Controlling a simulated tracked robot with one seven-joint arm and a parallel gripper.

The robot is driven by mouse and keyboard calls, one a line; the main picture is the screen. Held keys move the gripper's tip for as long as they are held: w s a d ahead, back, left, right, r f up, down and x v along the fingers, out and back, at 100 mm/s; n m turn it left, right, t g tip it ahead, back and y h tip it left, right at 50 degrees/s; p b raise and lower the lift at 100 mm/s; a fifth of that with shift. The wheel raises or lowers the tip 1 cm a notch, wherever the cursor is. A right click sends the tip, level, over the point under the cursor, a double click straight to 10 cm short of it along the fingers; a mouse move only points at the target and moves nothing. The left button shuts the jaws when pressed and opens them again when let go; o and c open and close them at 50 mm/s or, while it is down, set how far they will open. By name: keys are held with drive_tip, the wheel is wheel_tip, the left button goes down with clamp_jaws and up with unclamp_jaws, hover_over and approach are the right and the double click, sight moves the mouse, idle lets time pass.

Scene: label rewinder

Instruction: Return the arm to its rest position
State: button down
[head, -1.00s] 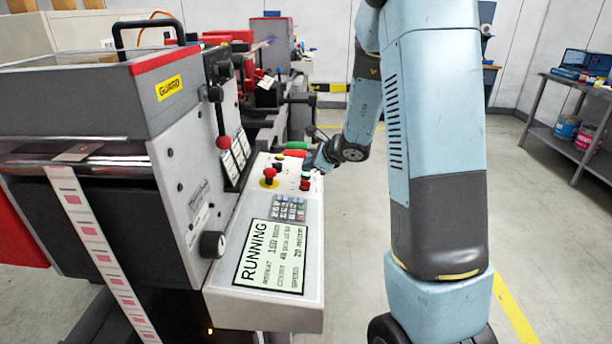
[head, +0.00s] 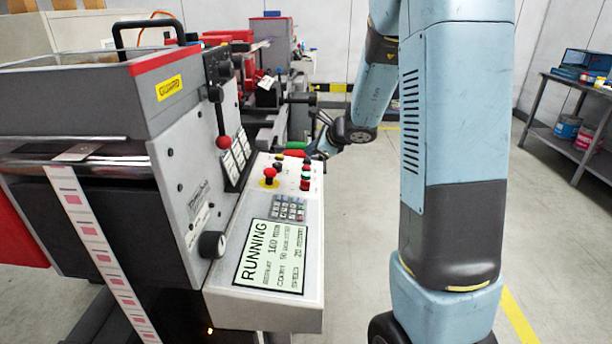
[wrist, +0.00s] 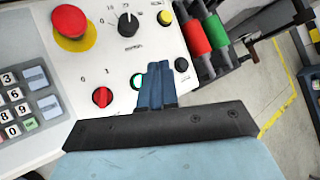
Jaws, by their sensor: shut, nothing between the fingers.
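My gripper (wrist: 157,85) shows in the wrist view with its two blue fingers together and nothing between them. It is over the control panel (wrist: 60,140), in front of a button with a green ring (wrist: 137,81); I cannot tell whether it touches the panel. In the head view my arm (head: 455,130) stands right of the machine and its wrist reaches to the panel's far end. The fingertips are hard to make out there. The panel display (head: 272,255) reads RUNNING.
A red emergency button (head: 270,172), a keypad (head: 287,208) and a red switch (wrist: 102,97) are on the panel. Red (wrist: 195,38) and green (wrist: 215,31) cylinders lie beyond it. A shelf (head: 570,110) stands far right. The floor between is clear.

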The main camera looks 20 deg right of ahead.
idle(0.4)
drive_tip(key=s+a+r+n+g, duration=0.1)
drive_tip(key=s+a+r+n, duration=0.1)
drive_tip(key=s+r+n, duration=0.3)
drive_tip(key=s+a+r+n+g+y, duration=0.1)
drive_tip(key=s+a+r+n, duration=0.25)
drive_tip(key=s, duration=0.35)
drive_tip(key=s+a+r+n+g, duration=0.1)
drive_tip(key=s+r+n, duration=0.2)
drive_tip(key=s+n, duration=0.25)
drive_tip(key=s+d+r+n+h, duration=0.1)
drive_tip(key=s+d+n+h, duration=0.2)
drive_tip(key=s, duration=0.6)
drive_tip(key=s+d+r+n+h, duration=0.2)
drive_tip(key=s+n, duration=0.3)
drive_tip(key=s, duration=0.4)
drive_tip(key=shift+s+d+n+h, duration=0.2)
drive_tip(key=shift+d+n+h, duration=0.2)
drive_tip(key=shift+d+h, duration=0.1)
